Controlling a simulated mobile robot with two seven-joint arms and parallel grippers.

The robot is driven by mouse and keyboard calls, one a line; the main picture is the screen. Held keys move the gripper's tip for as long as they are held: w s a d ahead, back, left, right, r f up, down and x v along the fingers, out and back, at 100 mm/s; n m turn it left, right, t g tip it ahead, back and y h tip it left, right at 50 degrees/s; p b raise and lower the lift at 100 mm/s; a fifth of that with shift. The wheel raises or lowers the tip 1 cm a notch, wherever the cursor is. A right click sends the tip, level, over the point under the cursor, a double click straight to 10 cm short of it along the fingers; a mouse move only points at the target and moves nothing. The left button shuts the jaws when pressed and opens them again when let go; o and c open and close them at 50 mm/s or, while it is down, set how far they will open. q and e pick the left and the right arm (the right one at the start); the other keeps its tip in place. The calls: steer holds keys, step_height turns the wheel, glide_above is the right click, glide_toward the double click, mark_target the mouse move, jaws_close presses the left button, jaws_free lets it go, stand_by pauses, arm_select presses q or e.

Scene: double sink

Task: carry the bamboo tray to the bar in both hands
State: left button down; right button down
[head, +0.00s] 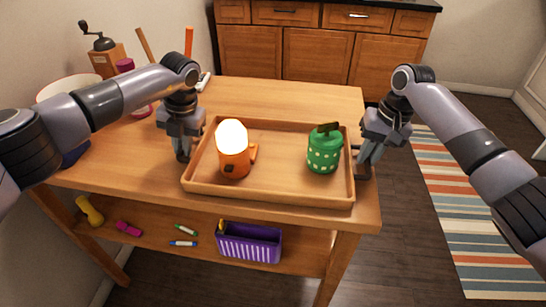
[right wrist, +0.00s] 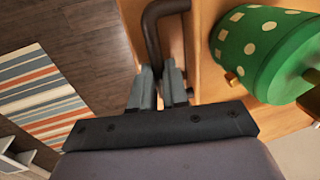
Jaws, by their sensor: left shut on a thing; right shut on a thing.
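The bamboo tray (head: 270,193) is level over the wooden table; I cannot tell whether it touches the top. An orange lamp with a glowing white top (head: 234,162) and a green white-dotted canister (head: 323,152) stand upright in it. My left gripper (head: 185,155) is shut at the tray's left side; its grasp is partly hidden. My right gripper (head: 365,165) is shut at the right side. In the right wrist view its fingers (right wrist: 158,88) close on the tray's dark bent handle (right wrist: 153,32), beside the canister (right wrist: 265,50).
The wooden table (head: 290,95) has free room behind the tray. A grinder (head: 103,52), a white bowl (head: 65,86) and bottles crowd its left end. A lower shelf holds a purple basket (head: 249,243). Wooden cabinets (head: 318,54) stand behind; a striped rug (head: 465,215) lies right.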

arm_select(q)
steer(key=shift+r, duration=0.2)
arm_select(e)
steer(key=shift+r, duration=0.2)
